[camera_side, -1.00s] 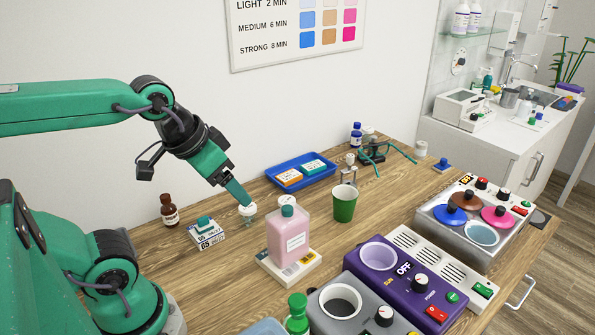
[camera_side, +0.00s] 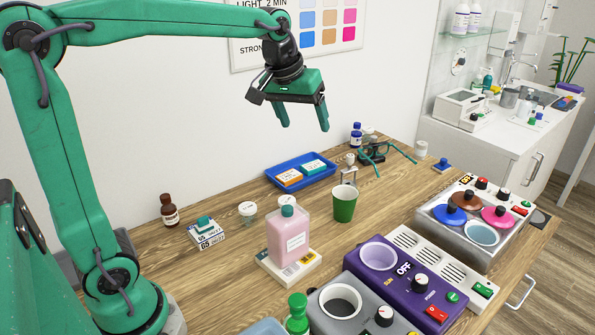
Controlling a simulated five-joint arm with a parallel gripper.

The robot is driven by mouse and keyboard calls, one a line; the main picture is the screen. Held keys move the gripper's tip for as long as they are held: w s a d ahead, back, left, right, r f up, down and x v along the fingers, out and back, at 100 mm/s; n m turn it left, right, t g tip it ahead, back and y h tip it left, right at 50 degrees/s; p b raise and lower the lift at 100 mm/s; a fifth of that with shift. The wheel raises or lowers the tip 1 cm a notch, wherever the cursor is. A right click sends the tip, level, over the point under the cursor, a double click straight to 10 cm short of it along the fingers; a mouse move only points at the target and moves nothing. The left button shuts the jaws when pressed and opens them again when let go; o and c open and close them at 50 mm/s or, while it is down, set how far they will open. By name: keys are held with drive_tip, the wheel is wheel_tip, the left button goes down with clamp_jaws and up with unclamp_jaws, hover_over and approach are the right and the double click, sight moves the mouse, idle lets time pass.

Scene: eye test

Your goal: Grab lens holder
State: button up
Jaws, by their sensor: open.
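A small metal stand (camera_side: 349,171) with a pale knob on top stands on the wooden table just behind the green cup (camera_side: 344,203); it looks like the lens holder. The cup hides its lower part. My gripper (camera_side: 304,127) is open and empty, fingers pointing down. It is high above the table, and in the picture it appears above the blue tray and up and left of the metal stand. It touches nothing.
The blue tray (camera_side: 271,174) holds an orange box and a teal box. Dark glasses with teal temples (camera_side: 372,153) lie behind the stand. A pink bottle (camera_side: 288,238), a purple heater (camera_side: 405,300) and a dye bath unit (camera_side: 440,216) are nearer. Bare table lies right of the cup.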

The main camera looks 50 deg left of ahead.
drive_tip(key=w+a+f+n, duration=0.2)
drive_tip(key=w, duration=0.6)
drive_tip(key=n+g, duration=0.2)
drive_tip(key=n, duration=0.3)
hover_over(348, 163)
drive_tip(key=f, duration=1.8)
drive_tip(key=shift+s, duration=0.4)
drive_tip(key=shift+w+f, duration=0.25)
drive_tip(key=shift+f, duration=1)
drive_tip(key=shift+w+a+f, duration=0.1)
drive_tip(key=shift+w+f, duration=0.1)
drive_tip(key=shift+f, duration=0.65)
drive_tip(key=shift+w+f, duration=0.15)
drive_tip(key=shift+f, duration=0.7)
drive_tip(key=shift+w+a+f, duration=0.1)
drive_tip(key=shift+w+f, duration=0.1)
drive_tip(key=shift+f, duration=0.65)
